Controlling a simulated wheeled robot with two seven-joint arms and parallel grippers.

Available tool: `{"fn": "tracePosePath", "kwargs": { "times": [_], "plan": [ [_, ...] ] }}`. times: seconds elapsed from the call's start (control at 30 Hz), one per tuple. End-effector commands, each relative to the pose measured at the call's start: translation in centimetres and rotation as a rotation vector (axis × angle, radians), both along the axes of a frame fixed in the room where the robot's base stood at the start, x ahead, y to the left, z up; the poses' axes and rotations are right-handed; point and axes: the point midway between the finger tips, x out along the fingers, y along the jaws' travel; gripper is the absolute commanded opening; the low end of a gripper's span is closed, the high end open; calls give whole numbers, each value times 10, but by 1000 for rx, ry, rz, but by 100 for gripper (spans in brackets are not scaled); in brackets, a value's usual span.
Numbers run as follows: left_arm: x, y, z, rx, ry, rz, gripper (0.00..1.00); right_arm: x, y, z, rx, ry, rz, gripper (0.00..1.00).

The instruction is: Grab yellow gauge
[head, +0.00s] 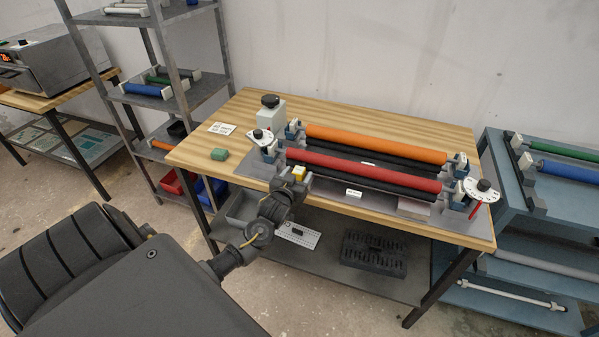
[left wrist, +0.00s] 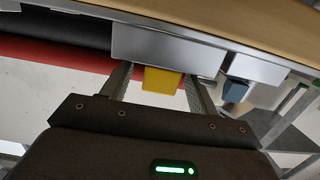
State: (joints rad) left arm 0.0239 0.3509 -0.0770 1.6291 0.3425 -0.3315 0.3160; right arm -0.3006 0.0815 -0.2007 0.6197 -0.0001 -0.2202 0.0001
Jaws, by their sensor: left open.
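The yellow gauge (head: 299,172) is a small yellow block at the front left of the plate processor (head: 372,170), near the left end of the red roller (head: 362,170). In the left wrist view the yellow gauge (left wrist: 162,80) shows between the two fingers, below a grey metal part, with a gap on each side. My left gripper (head: 294,183) is at the table's front edge, right by the gauge; in the left wrist view the gripper (left wrist: 159,88) is open. Its fingers partly hide the gauge's surroundings in the head view. My right gripper is not in view.
An orange roller (head: 375,144) lies behind the red one. A shelf rack stands at left, a blue cart (head: 520,190) at right.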

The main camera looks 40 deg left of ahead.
Motion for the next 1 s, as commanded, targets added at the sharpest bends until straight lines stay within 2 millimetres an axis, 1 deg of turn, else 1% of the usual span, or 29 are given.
{"fn": "tracePosePath", "kwargs": {
  "times": [0.2, 0.23, 0.6, 0.87, 1.0],
  "plan": [
    [1, 0, -1, 0, 0, 0, 60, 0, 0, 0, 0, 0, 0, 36],
    [1, 0, -1, 0, 0, 0, 59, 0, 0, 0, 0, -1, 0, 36],
    [1, 0, -1, 0, 0, 0, 11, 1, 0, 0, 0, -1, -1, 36],
    [1, 0, 1, 0, -1, 0, 10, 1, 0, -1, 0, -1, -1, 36],
    [1, 1, 8, 0, -3, 0, 10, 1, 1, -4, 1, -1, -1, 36]
  ]
}}
